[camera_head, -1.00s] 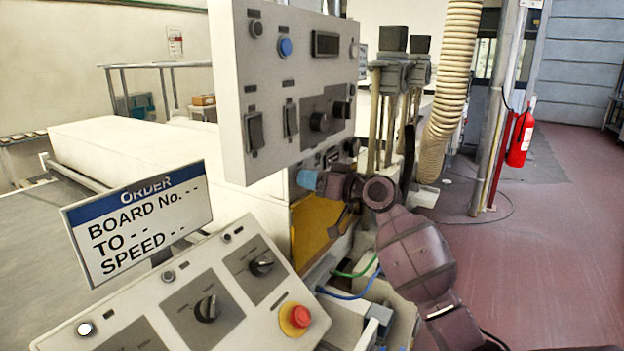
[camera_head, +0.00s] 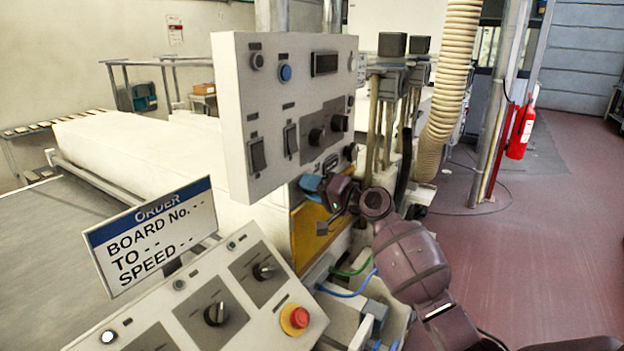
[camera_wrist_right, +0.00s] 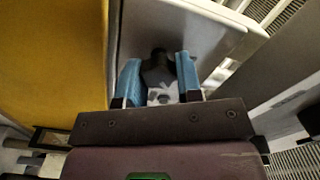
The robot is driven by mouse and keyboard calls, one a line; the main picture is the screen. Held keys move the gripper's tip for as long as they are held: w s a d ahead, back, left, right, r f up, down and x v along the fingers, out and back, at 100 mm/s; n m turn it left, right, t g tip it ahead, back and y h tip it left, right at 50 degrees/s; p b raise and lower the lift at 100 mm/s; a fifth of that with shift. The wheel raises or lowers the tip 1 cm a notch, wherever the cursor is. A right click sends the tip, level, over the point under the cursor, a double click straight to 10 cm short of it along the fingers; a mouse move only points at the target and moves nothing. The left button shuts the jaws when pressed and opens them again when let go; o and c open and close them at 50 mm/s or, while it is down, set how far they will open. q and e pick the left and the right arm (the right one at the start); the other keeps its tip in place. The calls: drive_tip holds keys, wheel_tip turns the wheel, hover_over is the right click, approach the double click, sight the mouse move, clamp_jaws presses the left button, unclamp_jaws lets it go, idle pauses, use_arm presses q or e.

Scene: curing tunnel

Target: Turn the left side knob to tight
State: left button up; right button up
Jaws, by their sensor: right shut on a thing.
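The dark knob (camera_wrist_right: 158,70) shows in the right wrist view between the two blue fingertips of my right gripper (camera_wrist_right: 160,82), which is shut on it. The knob stands on a pale grey face beside a yellow panel. In the head view my right gripper (camera_head: 313,186) reaches under the hanging control panel, against the machine's side. The knob it holds is hidden there by the gripper, and I cannot read its marks or its angle. My left gripper is not in view.
The hanging panel (camera_head: 233,120) carries knobs and switches just above my right gripper. A sloped console (camera_head: 165,310) with an order sign (camera_head: 150,240) and a red button (camera_head: 299,317) is in front. Cables (camera_head: 350,290) hang below the arm. Red floor is clear at right.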

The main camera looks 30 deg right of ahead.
drive_tip(key=m+p, duration=0.1)
drive_tip(key=m, duration=0.3)
drive_tip(key=shift+m+p, duration=0.3)
drive_tip(key=shift+p, duration=0.05)
drive_tip(key=shift+f+m, duration=0.15)
drive_tip(key=shift+m, duration=2.05)
drive_tip(key=o, duration=0.9)
drive_tip(key=shift+o, duration=0.2)
drive_tip(key=b+v, duration=0.1)
drive_tip(key=v, duration=1)
drive_tip(key=shift+b, duration=0.35)
drive_tip(key=shift+w, duration=0.1)
